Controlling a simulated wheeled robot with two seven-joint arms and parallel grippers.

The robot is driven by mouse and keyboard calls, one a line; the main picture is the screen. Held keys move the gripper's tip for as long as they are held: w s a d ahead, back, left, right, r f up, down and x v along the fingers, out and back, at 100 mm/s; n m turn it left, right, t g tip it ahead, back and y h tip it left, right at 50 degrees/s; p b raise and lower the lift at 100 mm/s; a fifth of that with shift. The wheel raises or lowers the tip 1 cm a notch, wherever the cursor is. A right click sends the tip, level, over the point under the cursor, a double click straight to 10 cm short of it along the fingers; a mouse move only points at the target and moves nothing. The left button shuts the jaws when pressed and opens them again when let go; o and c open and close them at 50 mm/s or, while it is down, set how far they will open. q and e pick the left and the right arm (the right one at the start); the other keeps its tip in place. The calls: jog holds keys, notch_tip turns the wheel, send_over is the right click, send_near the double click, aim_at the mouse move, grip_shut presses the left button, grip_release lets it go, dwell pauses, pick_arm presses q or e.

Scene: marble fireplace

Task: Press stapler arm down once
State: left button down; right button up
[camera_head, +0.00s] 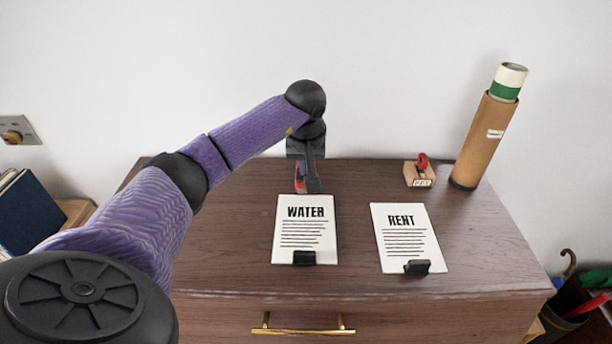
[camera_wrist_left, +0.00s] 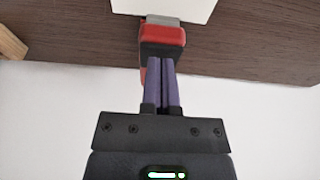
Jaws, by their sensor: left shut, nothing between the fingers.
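A red stapler (camera_head: 299,186) stands on the brown dresser top, just behind the WATER sheet (camera_head: 306,229). Most of it is hidden in the head view by my left gripper (camera_head: 311,185). In the left wrist view the stapler's red body (camera_wrist_left: 165,33) with a grey end shows right at the fingertips, next to the white sheet. My left gripper's purple fingers (camera_wrist_left: 162,56) are together, with nothing between them. They point down over the stapler. I cannot tell whether they touch it. My right gripper is not in view.
The RENT sheet (camera_head: 408,235) lies to the right, with a dark clip at its lower edge. The dresser top (camera_head: 355,190) is clear between stapler and dispenser.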

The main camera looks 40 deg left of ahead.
pick_arm(q)
jog(key=shift+f, duration=0.1)
notch_tip(320, 180, down, 3)
jog(key=shift+r+b, duration=0.1)
jog(key=shift+b, duration=1.05)
jog(key=shift+r+p, duration=0.35)
jog(key=s+d+r+p, duration=0.1)
jog(key=s+p, duration=0.1)
jog(key=shift+s+d+r+p, duration=0.1)
jog(key=shift+d+p, duration=0.2)
jog(key=shift+d, duration=0.1)
jog(key=shift+s+d, duration=0.1)
jog(key=v, duration=0.9)
jog(key=shift+r, duration=0.35)
